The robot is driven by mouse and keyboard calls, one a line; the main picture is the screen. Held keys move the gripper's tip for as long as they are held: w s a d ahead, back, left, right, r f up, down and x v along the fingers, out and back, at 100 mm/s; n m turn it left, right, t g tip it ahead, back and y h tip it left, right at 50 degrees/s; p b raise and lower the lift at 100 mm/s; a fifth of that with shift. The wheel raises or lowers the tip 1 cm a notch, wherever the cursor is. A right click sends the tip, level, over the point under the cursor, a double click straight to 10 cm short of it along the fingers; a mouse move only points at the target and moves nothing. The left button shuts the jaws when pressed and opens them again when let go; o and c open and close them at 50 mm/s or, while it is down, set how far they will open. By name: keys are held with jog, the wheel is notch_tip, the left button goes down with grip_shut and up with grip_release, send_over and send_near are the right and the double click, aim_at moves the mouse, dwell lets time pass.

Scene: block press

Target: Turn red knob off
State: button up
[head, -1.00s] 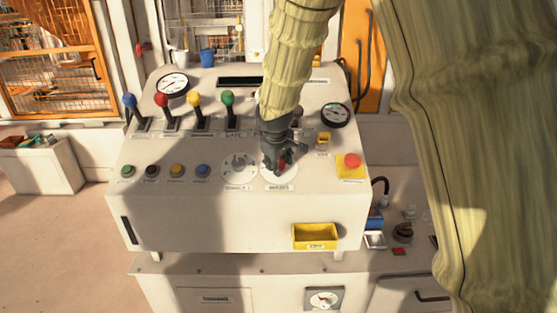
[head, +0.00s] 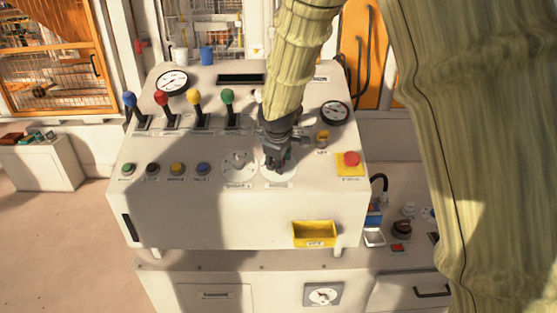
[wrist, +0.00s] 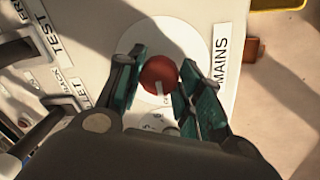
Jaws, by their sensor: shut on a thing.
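The red knob (wrist: 158,74) sits on a round white dial plate (wrist: 192,38) beside a label reading MAINS (wrist: 221,53). A pale pointer line on the knob points toward the bottom of the wrist view. My gripper (wrist: 157,84) is shut on the knob, with one dark green finger on each side of it. In the head view my gripper (head: 276,163) reaches down onto the right-hand dial of the sloped panel (head: 220,140). The gripper hides the knob there. The small dial lettering is too blurred to read.
A second white dial (head: 238,166) lies just left of my gripper. Levers with coloured balls, such as the green one (head: 228,96), stand behind it. A red button on a yellow base (head: 350,163) is to the right. A yellow bin (head: 315,234) hangs at the front.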

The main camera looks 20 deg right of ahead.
jog(key=o, duration=1)
jog(key=shift+o, duration=0.2)
jog(key=shift+r, duration=0.1)
jog(key=v, duration=1.1)
jog(key=shift+s+r, duration=0.25)
jog(key=shift+r, duration=0.05)
jog(key=shift+a, duration=0.1)
